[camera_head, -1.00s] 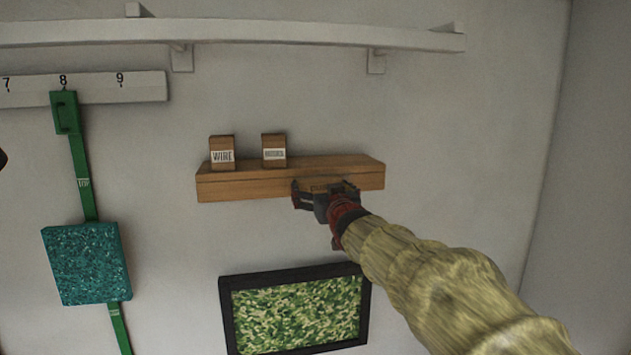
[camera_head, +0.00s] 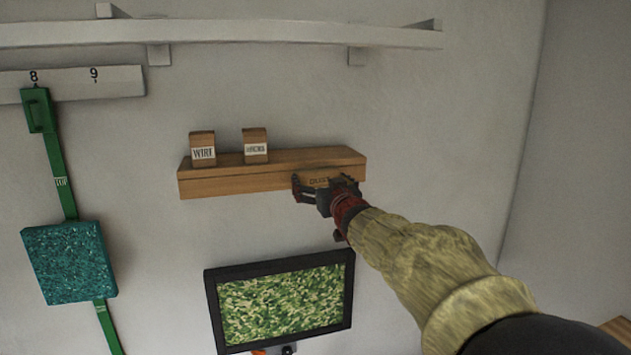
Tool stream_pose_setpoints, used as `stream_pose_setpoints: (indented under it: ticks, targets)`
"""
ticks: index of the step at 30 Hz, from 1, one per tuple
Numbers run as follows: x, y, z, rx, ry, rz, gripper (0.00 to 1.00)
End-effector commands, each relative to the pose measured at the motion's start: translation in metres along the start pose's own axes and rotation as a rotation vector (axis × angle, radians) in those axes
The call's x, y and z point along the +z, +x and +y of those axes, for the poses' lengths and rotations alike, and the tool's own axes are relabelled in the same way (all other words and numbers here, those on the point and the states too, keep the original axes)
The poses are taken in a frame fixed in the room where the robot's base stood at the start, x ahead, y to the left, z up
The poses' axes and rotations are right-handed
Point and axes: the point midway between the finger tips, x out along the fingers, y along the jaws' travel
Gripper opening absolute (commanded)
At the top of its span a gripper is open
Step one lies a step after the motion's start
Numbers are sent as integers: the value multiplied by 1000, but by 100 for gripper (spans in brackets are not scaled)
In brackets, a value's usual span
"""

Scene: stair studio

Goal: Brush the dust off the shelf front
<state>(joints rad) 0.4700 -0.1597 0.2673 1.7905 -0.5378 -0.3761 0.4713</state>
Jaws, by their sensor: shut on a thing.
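The wooden shelf (camera_head: 230,184) is fixed to the wall at mid-height, its front face toward me. My gripper (camera_head: 322,188) is at the right half of that front face. No dust can be made out at this size.
Two small labelled boxes, one marked WIRE (camera_head: 202,152) and another (camera_head: 255,148), stand on the shelf's left half. A black-framed green panel (camera_head: 280,300) hangs below. A long white shelf (camera_head: 230,33) is above. A green strap with a teal pad (camera_head: 70,262) hangs left.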

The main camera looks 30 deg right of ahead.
Motion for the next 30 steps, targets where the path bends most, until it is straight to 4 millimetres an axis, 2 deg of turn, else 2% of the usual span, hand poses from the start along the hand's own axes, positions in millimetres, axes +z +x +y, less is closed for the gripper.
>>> stream_pose_setpoints:
  ticks: [12, 20, 30]
  targets:
    - [0, -1, 31, 2, 0, 1, 70]
    - [1, -1, 39, 2, 1, 0, 70]
    - [2, 1, 66, 3, 0, 0, 70]
